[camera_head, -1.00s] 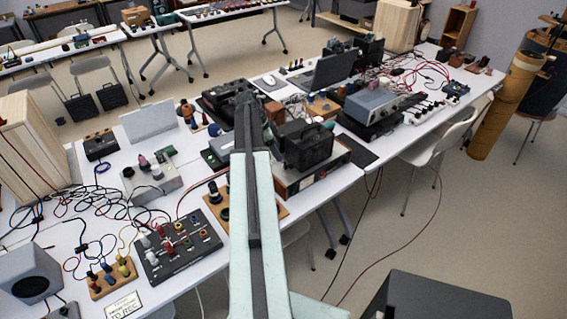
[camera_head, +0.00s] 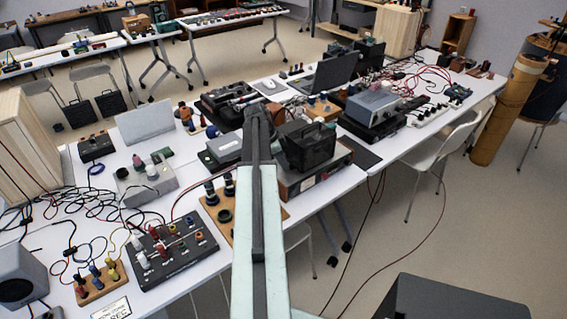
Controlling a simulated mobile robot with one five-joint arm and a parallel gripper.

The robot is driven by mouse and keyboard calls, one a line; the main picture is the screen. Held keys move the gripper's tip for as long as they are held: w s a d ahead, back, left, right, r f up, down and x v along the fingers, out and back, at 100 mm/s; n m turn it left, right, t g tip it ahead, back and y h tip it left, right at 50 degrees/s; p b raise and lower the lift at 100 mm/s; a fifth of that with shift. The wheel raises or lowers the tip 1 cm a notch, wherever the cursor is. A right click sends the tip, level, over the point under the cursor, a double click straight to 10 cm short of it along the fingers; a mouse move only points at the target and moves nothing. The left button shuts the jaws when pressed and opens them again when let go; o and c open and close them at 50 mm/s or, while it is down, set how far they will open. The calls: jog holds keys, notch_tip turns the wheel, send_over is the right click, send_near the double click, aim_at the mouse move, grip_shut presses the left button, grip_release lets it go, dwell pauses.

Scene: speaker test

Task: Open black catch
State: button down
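My arm, a pale green link with a dark strip, rises from the bottom middle to a dark end in front of the table. No gripper fingers can be made out there. A black box with a handle (camera_head: 306,147) sits on a brown-sided instrument (camera_head: 316,172) just right of the arm's end. I cannot tell which of these, if either, bears the black catch; no catch can be made out at this size.
The white table (camera_head: 345,178) is crowded. A black panel with knobs (camera_head: 173,250), a wooden board with black posts (camera_head: 217,208) and cables lie left of my arm. A laptop (camera_head: 325,73) and a grey-blue instrument (camera_head: 374,102) stand farther right. Open floor lies at the right.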

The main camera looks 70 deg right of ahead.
jog(key=shift+s+a+n+t+h, duration=0.1)
jog(key=shift+n+t+h, duration=0.1)
jog(key=shift+n, duration=0.4)
jog(key=shift+s+a+n+t+h, duration=0.1)
jog(key=shift+n+h, duration=0.1)
jog(key=shift+n, duration=0.4)
jog(key=shift+w+d+n+t+h, duration=0.1)
jog(key=shift+n+t+h, duration=0.25)
jog(key=shift+n, duration=0.85)
jog(key=c, duration=1)
grip_release()
jog(key=shift+c, duration=0.2)
jog(key=p+v, duration=0.7)
jog(key=shift+w+r, duration=0.15)
jog(key=shift+r, duration=0.2)
